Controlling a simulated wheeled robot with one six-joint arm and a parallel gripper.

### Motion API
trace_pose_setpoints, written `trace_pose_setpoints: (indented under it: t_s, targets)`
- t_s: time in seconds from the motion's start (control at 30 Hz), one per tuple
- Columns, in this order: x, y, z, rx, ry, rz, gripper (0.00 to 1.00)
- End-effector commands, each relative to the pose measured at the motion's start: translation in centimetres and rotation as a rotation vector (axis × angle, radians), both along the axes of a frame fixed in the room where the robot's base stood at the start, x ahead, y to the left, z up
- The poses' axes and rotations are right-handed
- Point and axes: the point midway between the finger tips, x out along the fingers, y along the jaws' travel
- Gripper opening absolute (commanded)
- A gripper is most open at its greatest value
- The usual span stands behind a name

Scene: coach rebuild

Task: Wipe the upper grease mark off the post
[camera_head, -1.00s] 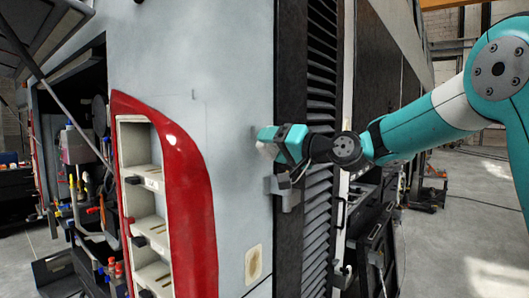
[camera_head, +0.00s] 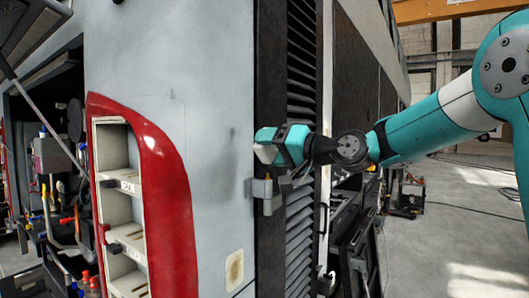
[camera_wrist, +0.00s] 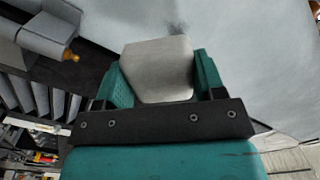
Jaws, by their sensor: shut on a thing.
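My gripper (camera_head: 268,148) is shut on a pale grey wiping block (camera_wrist: 158,68), whose light end also shows in the head view (camera_head: 264,153). The post (camera_head: 208,190) is the pale grey upright panel at the coach's corner. A dark, blurry grease mark (camera_head: 234,134) is on it near its right edge, left of and slightly above the block. In the wrist view, a dark smudge (camera_wrist: 178,27) shows just beyond the block's far edge. The block looks apart from the mark; whether it touches the panel is unclear. I cannot make out a second grease mark clearly.
A grey bracket (camera_head: 266,192) juts out just below my gripper. Black louvres (camera_head: 300,120) run up beside the post. A red curved trim (camera_head: 165,190) with open shelves (camera_head: 125,215) stands at left. A beige plate (camera_head: 234,270) is low on the post. Open floor lies at right.

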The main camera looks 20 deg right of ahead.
Motion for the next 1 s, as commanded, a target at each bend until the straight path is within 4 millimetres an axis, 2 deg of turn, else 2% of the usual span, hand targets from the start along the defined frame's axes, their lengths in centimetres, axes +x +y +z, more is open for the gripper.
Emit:
trace_pose_setpoints:
  t_s: [0.57,1.0]
  targets:
    - [0.3,0.2,0.1,0.000,0.002,0.001,0.44]
    - [3.9,3.0,0.2,0.000,0.002,0.003,0.44]
